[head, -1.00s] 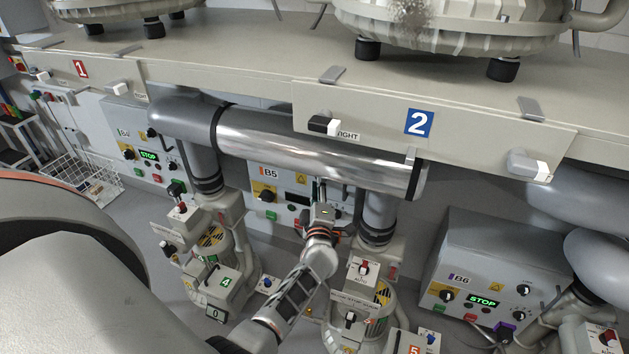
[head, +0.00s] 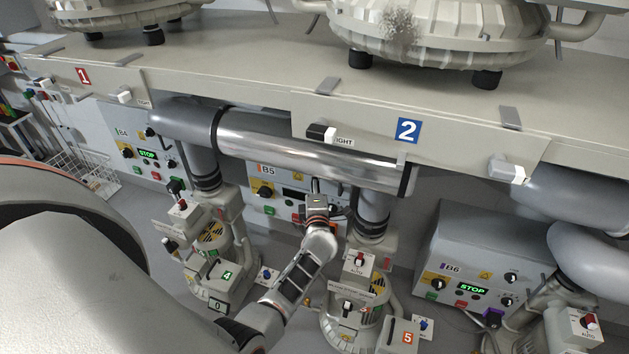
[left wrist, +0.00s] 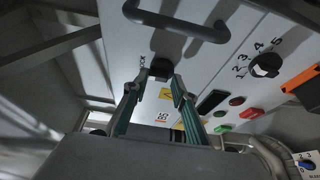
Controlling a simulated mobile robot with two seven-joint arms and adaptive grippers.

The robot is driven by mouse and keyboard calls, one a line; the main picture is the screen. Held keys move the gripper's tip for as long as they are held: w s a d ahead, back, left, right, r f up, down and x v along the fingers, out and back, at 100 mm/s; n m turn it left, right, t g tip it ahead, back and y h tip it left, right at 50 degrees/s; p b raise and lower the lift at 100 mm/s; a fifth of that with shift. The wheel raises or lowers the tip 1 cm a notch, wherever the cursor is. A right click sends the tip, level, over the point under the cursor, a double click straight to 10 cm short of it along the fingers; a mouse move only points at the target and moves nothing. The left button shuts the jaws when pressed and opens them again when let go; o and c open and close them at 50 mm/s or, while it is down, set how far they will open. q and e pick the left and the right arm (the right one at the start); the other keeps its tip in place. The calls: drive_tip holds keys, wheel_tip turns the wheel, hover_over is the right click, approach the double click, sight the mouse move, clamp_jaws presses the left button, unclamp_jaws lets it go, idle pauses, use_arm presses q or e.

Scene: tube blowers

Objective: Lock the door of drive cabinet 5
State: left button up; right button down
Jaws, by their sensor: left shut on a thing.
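Drive cabinet B5 (head: 283,205) stands under the silver pipe in the head view, partly hidden by my left arm. A small black lock knob (left wrist: 160,67) sits on the panel beside small print that seems to read LOCK. My left gripper (head: 317,199) is at the cabinet's right part. In the left wrist view its two fingers (left wrist: 158,82) are closed on the knob's sides. The knob's exact angle is hard to tell. My right gripper is not in view.
A dark bar handle (left wrist: 180,24) and a numbered selector (left wrist: 265,65) are near the knob. The silver pipe (head: 310,160) and the bench edge with sign 2 (head: 407,131) hang above. Blower units 4 (head: 227,274) and 5 (head: 407,338) stand either side of my forearm.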

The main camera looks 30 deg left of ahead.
use_arm(q)
drive_tip(key=shift+w+r, duration=0.25)
drive_tip(key=shift+r, duration=0.35)
drive_tip(key=o, duration=1)
drive_tip(key=shift+c, duration=0.2)
drive_tip(key=shift+f, duration=0.15)
drive_tip(key=shift+s+f, duration=0.2)
